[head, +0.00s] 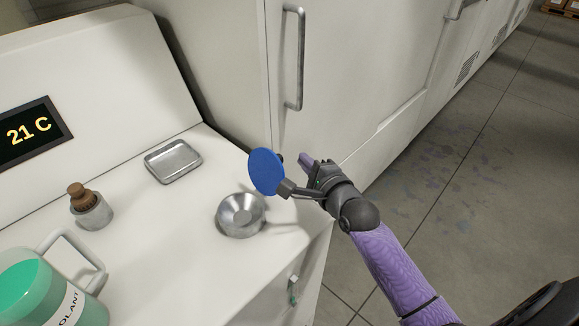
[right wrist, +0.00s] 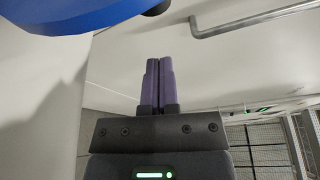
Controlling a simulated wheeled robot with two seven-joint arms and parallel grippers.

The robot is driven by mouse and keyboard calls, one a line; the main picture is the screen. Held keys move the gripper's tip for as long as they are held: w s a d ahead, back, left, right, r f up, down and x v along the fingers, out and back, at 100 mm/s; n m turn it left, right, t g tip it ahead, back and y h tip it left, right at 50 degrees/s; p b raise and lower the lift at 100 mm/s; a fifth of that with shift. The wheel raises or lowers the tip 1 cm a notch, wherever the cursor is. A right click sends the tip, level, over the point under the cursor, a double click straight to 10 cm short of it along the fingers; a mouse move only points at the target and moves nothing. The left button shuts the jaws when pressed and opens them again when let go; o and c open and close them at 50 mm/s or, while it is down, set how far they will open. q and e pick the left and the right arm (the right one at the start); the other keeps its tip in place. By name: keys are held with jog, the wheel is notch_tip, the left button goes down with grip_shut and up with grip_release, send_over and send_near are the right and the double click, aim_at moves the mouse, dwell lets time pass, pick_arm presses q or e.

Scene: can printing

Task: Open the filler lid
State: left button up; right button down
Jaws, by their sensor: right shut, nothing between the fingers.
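The filler lid is a round blue disc (head: 265,171) with a grey arm, raised and tilted up on edge. It stands above and to the right of the metal filler funnel (head: 241,216), whose mouth is uncovered. My right gripper (head: 304,159) is just right of the lid, with its purple fingers shut and empty. In the right wrist view the shut fingers (right wrist: 159,65) point upward, and the lid's blue edge (right wrist: 75,14) shows at top left, apart from them. How the lid's arm joins the counter is partly hidden. My left gripper is out of view.
A metal tray (head: 173,161), a small pot with a brown stopper (head: 91,208) and a green coolant jug (head: 45,290) stand on the white counter. A cabinet with a bar handle (head: 294,60) rises behind my right gripper.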

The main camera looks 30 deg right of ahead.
aim_at(283, 159)
jog(key=a, duration=0.2)
jog(key=shift+w+a+r+p, duration=0.35)
jog(key=shift+w+r, duration=0.05)
jog(key=shift+s+a+r, duration=0.1)
jog(key=shift+s+a, duration=0.1)
jog(key=shift+a, duration=0.3)
jog(key=p, duration=0.1)
jog(key=a+r+n+p, duration=0.1)
jog(key=p, duration=0.1)
jog(key=shift+s+r, duration=0.2)
jog(key=shift+r, duration=0.1)
jog(key=shift+f, duration=0.2)
